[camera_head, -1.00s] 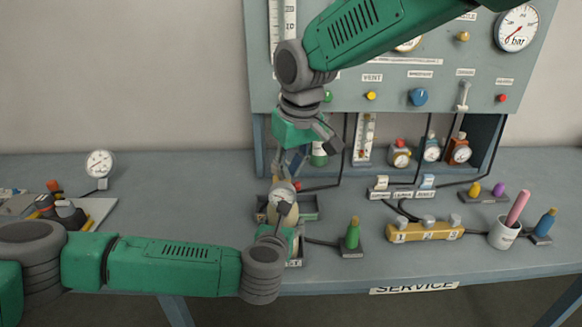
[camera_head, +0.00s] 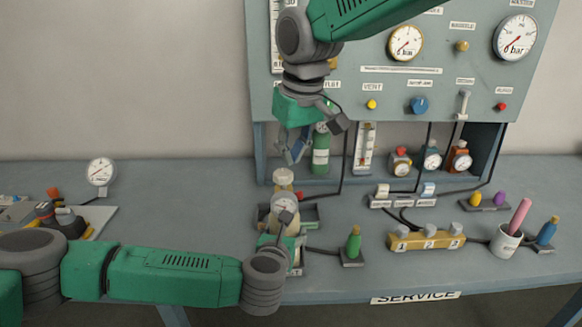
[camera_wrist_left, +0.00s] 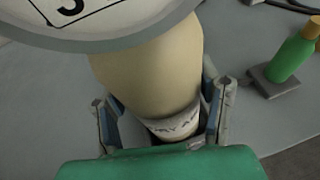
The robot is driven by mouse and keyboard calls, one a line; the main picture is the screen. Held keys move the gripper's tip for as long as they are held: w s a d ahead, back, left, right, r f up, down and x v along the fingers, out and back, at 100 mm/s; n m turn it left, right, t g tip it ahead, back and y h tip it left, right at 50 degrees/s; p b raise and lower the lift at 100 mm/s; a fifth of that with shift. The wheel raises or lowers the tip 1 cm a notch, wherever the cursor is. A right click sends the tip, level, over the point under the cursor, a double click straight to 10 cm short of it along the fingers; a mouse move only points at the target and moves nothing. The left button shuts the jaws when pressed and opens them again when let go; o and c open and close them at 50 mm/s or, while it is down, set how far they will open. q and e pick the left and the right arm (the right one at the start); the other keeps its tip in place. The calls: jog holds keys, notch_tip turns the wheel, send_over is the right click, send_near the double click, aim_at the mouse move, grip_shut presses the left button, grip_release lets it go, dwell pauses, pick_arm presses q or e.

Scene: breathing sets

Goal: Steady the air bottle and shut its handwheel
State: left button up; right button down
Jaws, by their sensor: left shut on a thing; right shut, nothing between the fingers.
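The air bottle (camera_head: 292,227) is a cream cylinder standing at the front of a dark tray, with a round gauge (camera_head: 285,204) at its upper part. Its pale handwheel (camera_head: 283,178) shows on top, behind the gauge. My left gripper (camera_head: 283,244) is shut around the bottle's body; the left wrist view shows the cream bottle (camera_wrist_left: 150,75) between its two fingers (camera_wrist_left: 165,120), with a printed white label low down. The gauge face fills the top of that view and hides the handwheel. My right gripper (camera_head: 296,152) is shut and empty, above the handwheel and apart from it.
The dark tray (camera_head: 312,214) lies around the bottle. A green bottle (camera_head: 353,242) stands just right of it. A yellow numbered block (camera_head: 425,238) and a white cup (camera_head: 506,240) are farther right. The panel (camera_head: 440,85) rises behind.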

pick_arm(q)
jog(key=shift+w+a, duration=0.1)
pick_arm(e)
jog(key=shift+r, duration=0.35)
pick_arm(q)
jog(key=o, duration=1.8)
jog(key=shift+c, duration=0.2)
